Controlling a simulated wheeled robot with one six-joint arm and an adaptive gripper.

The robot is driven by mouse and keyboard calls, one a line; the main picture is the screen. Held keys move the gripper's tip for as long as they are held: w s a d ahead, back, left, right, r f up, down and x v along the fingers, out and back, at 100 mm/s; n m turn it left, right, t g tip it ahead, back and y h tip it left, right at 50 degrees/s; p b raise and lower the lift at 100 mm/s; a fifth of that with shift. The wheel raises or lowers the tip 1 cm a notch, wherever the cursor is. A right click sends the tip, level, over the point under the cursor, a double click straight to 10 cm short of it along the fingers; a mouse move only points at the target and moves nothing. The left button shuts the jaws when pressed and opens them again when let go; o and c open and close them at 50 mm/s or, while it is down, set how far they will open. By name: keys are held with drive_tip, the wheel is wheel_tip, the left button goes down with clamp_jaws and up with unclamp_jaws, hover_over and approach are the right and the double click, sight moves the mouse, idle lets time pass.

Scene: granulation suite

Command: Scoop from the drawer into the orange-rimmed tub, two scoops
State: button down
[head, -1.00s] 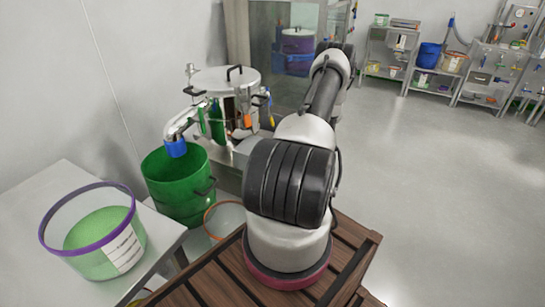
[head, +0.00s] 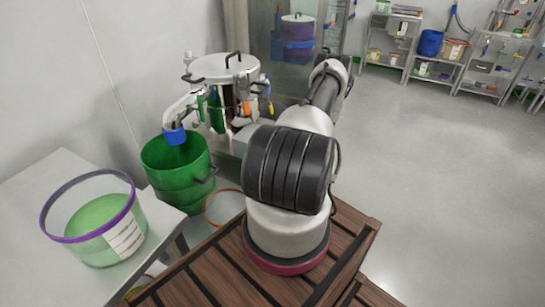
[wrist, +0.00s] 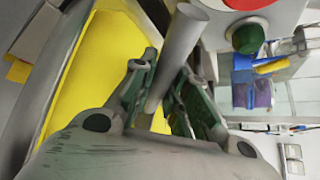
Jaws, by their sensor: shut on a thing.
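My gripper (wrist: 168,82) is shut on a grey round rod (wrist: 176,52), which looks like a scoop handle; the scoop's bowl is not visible. A yellow surface (wrist: 92,75) inside a grey-edged container lies behind and left of the fingers in the wrist view. It may be the drawer's contents, but I cannot tell for sure. In the head view my arm reaches away to the upper right and its gripper is hidden. A clear tub with an orange rim (head: 208,214) stands low beside the green bucket, partly hidden.
A purple-rimmed tub (head: 97,250) with green contents stands on the left table (head: 30,195). A green bucket (head: 178,185) stands under a blue-ended spout (head: 174,136) of a lidded steel vessel (head: 222,68). The floor on the right (head: 440,180) is clear.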

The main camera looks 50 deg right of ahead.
drive_tip(key=shift+d+f, duration=0.45)
drive_tip(key=shift+f, duration=0.3)
drive_tip(key=shift+d+f, duration=0.4)
drive_tip(key=shift+f, duration=0.3)
drive_tip(key=shift+s+d+r, duration=0.1)
drive_tip(key=shift+d, duration=0.55)
drive_tip(key=shift+s+d+r, duration=0.1)
drive_tip(key=shift+d, duration=0.55)
drive_tip(key=shift+w+a+r, duration=0.1)
drive_tip(key=shift+a+r, duration=0.15)
drive_tip(key=shift+r, duration=0.55)
drive_tip(key=shift+a+r, duration=0.25)
drive_tip(key=shift+r, duration=0.5)
drive_tip(key=shift+n, duration=0.3)
drive_tip(key=shift+a+r, duration=0.2)
drive_tip(key=shift+r, duration=0.65)
drive_tip(key=shift+a+r, duration=0.15)
drive_tip(key=shift+r, duration=0.7)
drive_tip(key=shift+a+r, duration=0.2)
drive_tip(key=shift+r, duration=0.65)
drive_tip(key=shift+w+a+r+n+h, duration=0.1)
drive_tip(key=shift+a+r+n+h, duration=0.2)
drive_tip(key=shift+r, duration=0.45)
drive_tip(key=shift+a+r+n+h, duration=0.2)
drive_tip(key=shift+a+r, duration=0.05)
drive_tip(key=shift+r, duration=0.45)
